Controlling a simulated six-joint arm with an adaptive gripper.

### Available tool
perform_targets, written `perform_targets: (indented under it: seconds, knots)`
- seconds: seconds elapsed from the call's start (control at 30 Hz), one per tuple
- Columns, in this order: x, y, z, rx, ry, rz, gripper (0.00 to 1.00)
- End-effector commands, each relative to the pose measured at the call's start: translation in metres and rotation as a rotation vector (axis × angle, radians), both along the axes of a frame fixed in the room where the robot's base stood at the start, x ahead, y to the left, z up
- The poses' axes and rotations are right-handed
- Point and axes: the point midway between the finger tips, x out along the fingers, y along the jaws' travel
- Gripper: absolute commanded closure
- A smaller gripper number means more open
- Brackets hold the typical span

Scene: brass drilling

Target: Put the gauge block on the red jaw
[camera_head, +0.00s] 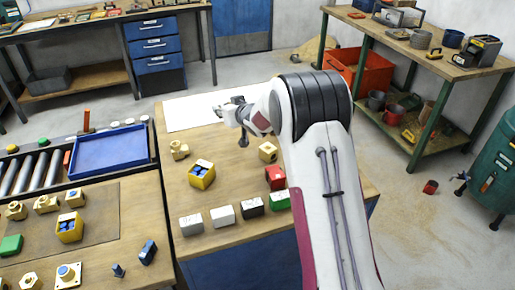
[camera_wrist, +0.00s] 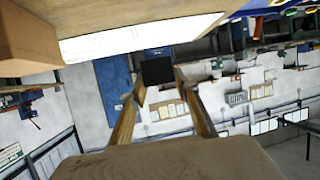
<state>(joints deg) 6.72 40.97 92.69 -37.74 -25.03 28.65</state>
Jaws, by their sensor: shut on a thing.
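In the wrist view, a dark, square-faced block (camera_wrist: 157,72) sits between the fingertips of my gripper (camera_wrist: 158,88); it looks like the gauge block, though its markings do not show. My gripper is shut on it. In the head view, my gripper (camera_head: 224,109) points left, roughly level, above the white sheet's right part. The block is too small to make out there. A red block (camera_head: 275,177), perhaps the red jaw, stands on the bench nearer the camera and right of my gripper, apart from it. My arm hides the area to its right.
A yellow box with blue pieces (camera_head: 202,174) and brass parts (camera_head: 179,150) stand behind. A blue tray (camera_head: 108,153) is left. The white sheet (camera_head: 185,112) looks clear.

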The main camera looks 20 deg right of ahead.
Motion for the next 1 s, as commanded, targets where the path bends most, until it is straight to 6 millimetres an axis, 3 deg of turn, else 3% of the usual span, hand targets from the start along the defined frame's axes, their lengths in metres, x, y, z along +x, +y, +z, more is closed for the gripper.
perform_targets:
  seconds: [0.2,0.37,0.5,0.7,0.83,1.0]
  knots:
    - [-0.002,-0.041,0.025,0.0,-0.008,-0.051,1.0]
    - [-0.018,-0.086,0.042,0.0,-0.006,-0.101,1.0]
    - [-0.041,-0.123,0.054,0.0,-0.005,-0.127,1.0]
    - [-0.083,-0.162,0.068,0.0,-0.005,-0.133,1.0]
    - [-0.115,-0.178,0.072,0.0,-0.003,-0.119,1.0]
    - [-0.158,-0.183,0.073,0.001,-0.002,-0.077,1.0]
